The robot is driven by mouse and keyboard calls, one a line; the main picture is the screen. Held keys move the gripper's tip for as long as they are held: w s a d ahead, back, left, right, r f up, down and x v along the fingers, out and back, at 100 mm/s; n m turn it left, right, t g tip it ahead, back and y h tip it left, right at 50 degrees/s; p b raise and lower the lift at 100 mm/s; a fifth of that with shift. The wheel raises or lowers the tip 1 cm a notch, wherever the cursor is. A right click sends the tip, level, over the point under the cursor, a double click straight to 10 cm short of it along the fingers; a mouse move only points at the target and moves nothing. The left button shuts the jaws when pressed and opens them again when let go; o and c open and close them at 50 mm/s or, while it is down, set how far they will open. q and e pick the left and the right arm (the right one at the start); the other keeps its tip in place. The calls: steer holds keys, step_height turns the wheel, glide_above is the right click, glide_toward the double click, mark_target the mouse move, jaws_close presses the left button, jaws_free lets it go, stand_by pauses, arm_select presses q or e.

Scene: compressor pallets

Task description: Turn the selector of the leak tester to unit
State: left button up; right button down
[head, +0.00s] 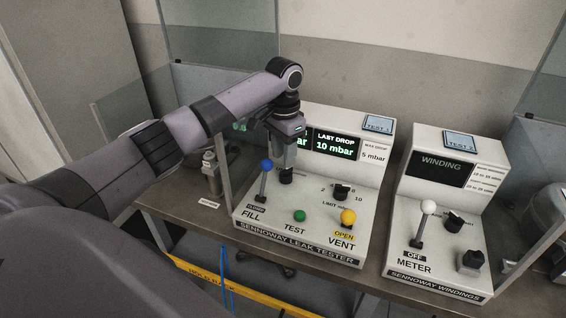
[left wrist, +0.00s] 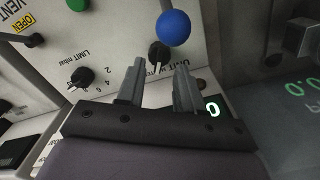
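The leak tester (head: 318,228) is a white console on the bench, with a sloped panel. Its black selector knob (head: 286,177), also in the left wrist view (left wrist: 158,54), has a partly hidden label that reads "UNIT" and more. My left gripper (head: 289,158) points down at this knob. In the left wrist view its two fingers (left wrist: 159,68) are apart, with the knob showing between and just beyond their tips. I cannot tell whether either finger touches it. The knob's pointer setting is not clear. My right gripper is not in view.
A blue-ball FILL lever (head: 265,166) stands close left of the gripper. A green TEST button (head: 299,216), a yellow VENT knob (head: 348,216) and a black LIMIT knob (head: 341,191) share the panel. A winding tester (head: 437,245) stands to the right.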

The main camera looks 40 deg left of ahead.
mark_target(285, 171)
arm_select(q)
steer(key=shift+f, duration=2.1)
jaws_close()
steer(key=shift+n, duration=0.3)
steer(key=n, duration=0.5)
steer(key=shift+d+n, duration=0.2)
steer(key=shift+n, duration=0.1)
steer(key=n, duration=0.5)
steer(key=shift+w+d+r+n, duration=0.1)
steer(key=shift+d+n, duration=0.05)
steer(key=shift+n, duration=0.45)
